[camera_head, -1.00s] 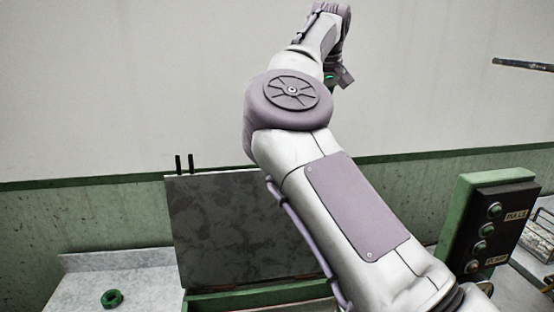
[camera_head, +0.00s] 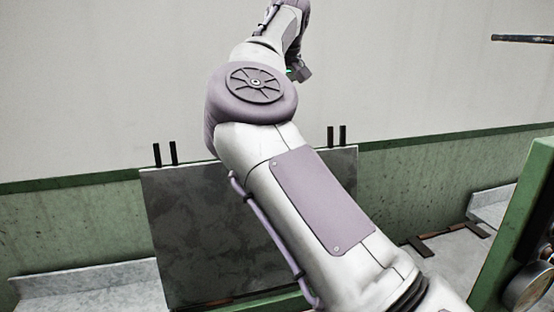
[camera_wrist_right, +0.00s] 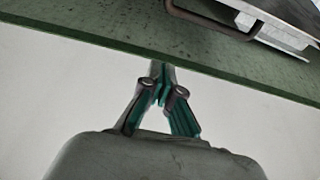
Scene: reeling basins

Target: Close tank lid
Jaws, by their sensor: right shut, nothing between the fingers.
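The tank lid (camera_head: 190,230) is a dark mottled grey panel standing upright, open, in front of the wall in the head view. Pairs of dark prongs show above its top edge. My right arm crosses in front of the lid and hides its middle. My right gripper (camera_head: 300,72) is high at the top of the head view, above the lid and apart from it. In the right wrist view the right gripper (camera_wrist_right: 163,80) is shut and empty, its green-sided fingers together. My left gripper is not in view.
A green-framed machine part (camera_head: 520,230) stands at the right edge. A pale ledge (camera_head: 95,285) lies left of the lid. In the wrist view, a brown bar (camera_wrist_right: 205,22) and pale metal edge (camera_wrist_right: 275,33) show at upper right.

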